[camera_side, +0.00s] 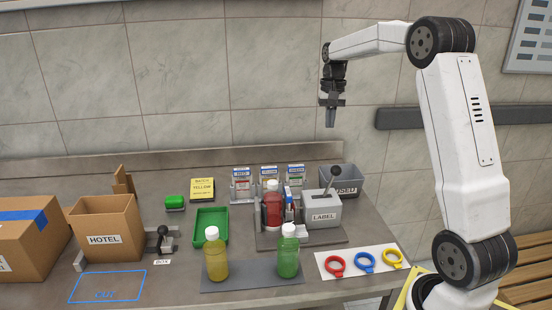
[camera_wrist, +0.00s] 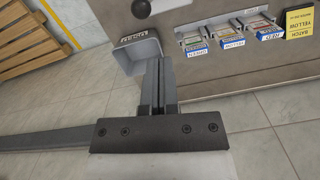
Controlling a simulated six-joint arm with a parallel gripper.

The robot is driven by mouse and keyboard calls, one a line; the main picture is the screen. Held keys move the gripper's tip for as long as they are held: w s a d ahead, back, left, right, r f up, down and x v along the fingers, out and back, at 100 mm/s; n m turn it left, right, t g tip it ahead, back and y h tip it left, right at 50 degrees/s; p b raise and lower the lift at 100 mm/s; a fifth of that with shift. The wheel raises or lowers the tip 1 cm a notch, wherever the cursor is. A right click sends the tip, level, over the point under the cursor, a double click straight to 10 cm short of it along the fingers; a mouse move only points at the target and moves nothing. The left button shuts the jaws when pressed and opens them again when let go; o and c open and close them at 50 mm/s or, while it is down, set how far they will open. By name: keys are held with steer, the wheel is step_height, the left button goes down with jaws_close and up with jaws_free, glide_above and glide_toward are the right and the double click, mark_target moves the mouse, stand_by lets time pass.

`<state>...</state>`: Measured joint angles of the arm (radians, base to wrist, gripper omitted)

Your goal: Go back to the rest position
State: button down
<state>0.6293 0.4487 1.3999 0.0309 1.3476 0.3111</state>
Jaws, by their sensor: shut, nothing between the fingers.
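My gripper (camera_side: 331,118) hangs high over the back right of the table, pointing down, well above everything on it. It is shut and empty. In the wrist view its two fingers (camera_wrist: 158,85) lie together, with the grey used bin (camera_wrist: 138,52) and the table edge beyond them. In the side view the used bin (camera_side: 342,180) stands at the table's back right corner, below my gripper and apart from it.
A yellow bottle (camera_side: 216,259) and a green bottle (camera_side: 288,256) stand at the front. A red bottle (camera_side: 272,206) stands by the label unit (camera_side: 321,210). Colored rings (camera_side: 365,262) lie at the right. A HOTEL box (camera_side: 105,228) stands left. The air around my gripper is clear.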

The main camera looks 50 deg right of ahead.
steer(key=shift+a, duration=0.1)
stand_by(0.3)
steer(key=s+a+f+n+t+h, duration=0.15)
steer(key=a+f+n, duration=0.35)
steer(key=a, duration=0.6)
steer(key=s+a+f+n+t+y, duration=0.1)
steer(key=s+a+f+n, duration=0.15)
steer(key=a+f, duration=0.55)
steer(key=s+a+f+n, duration=0.2)
steer(key=s+a+n, duration=0.1)
steer(key=s+a, duration=0.5)
steer(key=shift+a+f, duration=0.35)
steer(key=shift+a, duration=0.3)
